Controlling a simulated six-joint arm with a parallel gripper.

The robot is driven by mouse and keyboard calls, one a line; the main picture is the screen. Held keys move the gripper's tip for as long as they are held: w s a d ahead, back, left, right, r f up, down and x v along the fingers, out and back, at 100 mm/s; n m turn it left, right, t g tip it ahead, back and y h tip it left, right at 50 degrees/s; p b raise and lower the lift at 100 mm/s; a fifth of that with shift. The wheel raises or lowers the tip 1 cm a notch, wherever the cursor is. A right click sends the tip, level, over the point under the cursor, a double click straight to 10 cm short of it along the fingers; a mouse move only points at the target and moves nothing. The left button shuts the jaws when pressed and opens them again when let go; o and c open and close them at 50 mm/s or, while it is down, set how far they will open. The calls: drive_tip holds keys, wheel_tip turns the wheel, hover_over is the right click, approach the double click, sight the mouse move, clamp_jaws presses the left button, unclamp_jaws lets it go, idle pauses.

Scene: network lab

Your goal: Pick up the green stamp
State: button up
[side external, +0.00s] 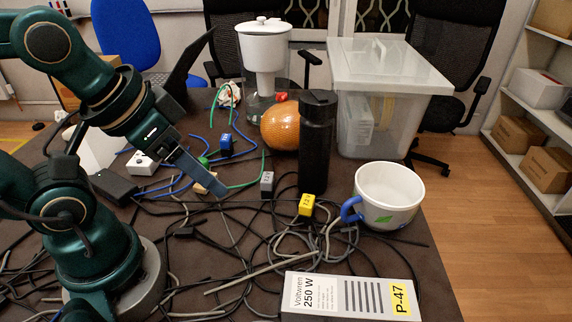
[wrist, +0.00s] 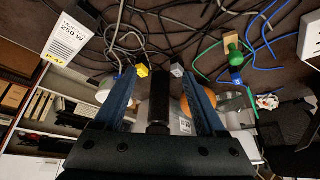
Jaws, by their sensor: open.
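The green stamp (side external: 204,161) stands on the dark table in the side view, partly hidden behind my gripper's fingers. It has a green part and a pale wooden part. In the wrist view the green stamp (wrist: 235,57) lies to the right of the fingers, outside the gap between them. My gripper (side external: 220,192) points down and to the right over the table, in front of the stamp as seen from the side. In the wrist view my gripper (wrist: 157,72) has its two blue fingers apart with no object held between them.
Blue (side external: 226,145), grey (side external: 267,184) and yellow (side external: 307,205) blocks stand nearby. A black bottle (side external: 317,145), an orange ball (side external: 281,127), a white mug (side external: 389,194) and a clear bin (side external: 388,100) stand to the right. Loose cables cover much of the table. A labelled box (side external: 350,296) lies in front.

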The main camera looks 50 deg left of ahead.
wheel_tip(320, 180, up, 5)
drive_tip(key=m+g+y, duration=0.8)
drive_tip(key=m+y, duration=0.5)
drive_tip(key=m, duration=0.3)
hover_over(206, 167)
drive_tip(key=f, duration=1.7)
drive_tip(key=shift+d, duration=0.2)
drive_tip(key=shift+s+a+f, duration=0.1)
drive_tip(key=shift+a+f, duration=0.3)
drive_tip(key=shift+a, duration=0.05)
drive_tip(key=shift+x, duration=2.05)
drive_tip(key=shift+r, duration=0.1)
clamp_jaws()
